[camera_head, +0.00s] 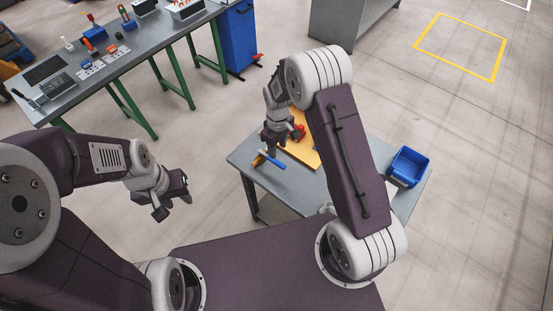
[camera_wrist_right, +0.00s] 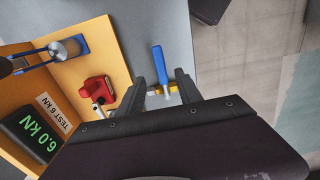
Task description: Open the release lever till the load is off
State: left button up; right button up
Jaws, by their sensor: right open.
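In the right wrist view a red block (camera_wrist_right: 97,88) with a short silver lever (camera_wrist_right: 99,101) sits on an orange-yellow board. It shows as a small red shape in the head view (camera_head: 299,132). A digital display (camera_wrist_right: 35,136) reads 6.0 kN beside a "TEST 6 kN" label (camera_wrist_right: 54,113). My right gripper (camera_wrist_right: 171,92) is open above the table, to the right of the red block and apart from it. A blue-handled tool (camera_wrist_right: 160,66) with a yellow head appears between its fingers, not visibly gripped. My left gripper (camera_head: 173,207) is open and empty, left of the table.
A blue bracket with a metal cylinder (camera_wrist_right: 68,49) stands on the board (camera_wrist_right: 104,37). A blue bin (camera_head: 408,167) stands at the right of the grey table (camera_head: 244,157). A workbench with tools (camera_head: 98,62) is at the back left. Floor between is clear.

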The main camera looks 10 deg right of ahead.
aim_at(277, 162)
notch_tip(277, 162, down, 8)
jog(key=shift+w+r+p, duration=0.1)
jog(key=shift+r+p, duration=0.05)
jog(key=shift+p, duration=1.1)
jog(key=shift+f, duration=0.55)
grip_shut()
